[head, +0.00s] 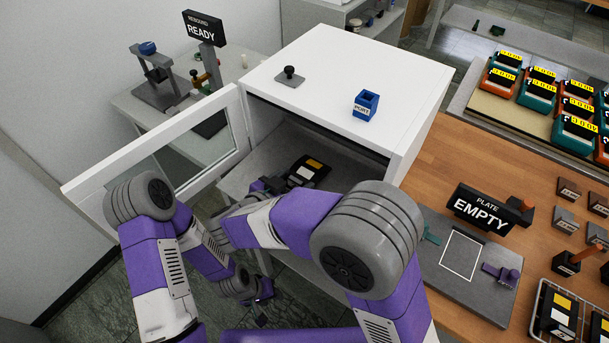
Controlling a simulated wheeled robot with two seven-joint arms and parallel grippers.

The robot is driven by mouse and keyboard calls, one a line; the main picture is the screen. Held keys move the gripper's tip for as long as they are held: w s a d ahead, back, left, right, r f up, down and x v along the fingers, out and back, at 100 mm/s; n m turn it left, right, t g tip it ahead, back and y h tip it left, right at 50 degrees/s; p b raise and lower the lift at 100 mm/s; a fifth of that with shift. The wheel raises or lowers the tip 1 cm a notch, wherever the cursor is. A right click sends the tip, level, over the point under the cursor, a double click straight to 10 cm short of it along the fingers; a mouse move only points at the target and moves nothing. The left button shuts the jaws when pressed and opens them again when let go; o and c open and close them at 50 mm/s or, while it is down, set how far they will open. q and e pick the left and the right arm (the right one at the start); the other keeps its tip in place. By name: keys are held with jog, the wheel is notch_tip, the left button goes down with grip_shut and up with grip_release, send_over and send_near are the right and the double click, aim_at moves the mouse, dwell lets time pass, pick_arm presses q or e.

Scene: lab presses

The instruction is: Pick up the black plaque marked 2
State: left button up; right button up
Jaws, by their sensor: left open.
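I cannot make out a black plaque marked 2; no number is legible on any small block. Small dark plaques, among them one at the back (568,189), lie on the wooden table at the right. A black block with a yellow and white label (309,171) sits inside the open white cabinet. My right gripper (272,185) is in the cabinet opening, close to this block's left side; whether they touch is unclear. My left gripper (262,302) is open and low over the floor, in front of the cabinet, partly hidden by my arms.
The white cabinet (340,65) has its glass door (165,150) swung open to the left. A grey plate with an EMPTY sign (480,210) is on the wooden table (460,150). A wire rack (537,306) with black blocks stands at the lower right.

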jog(key=c, duration=0.9)
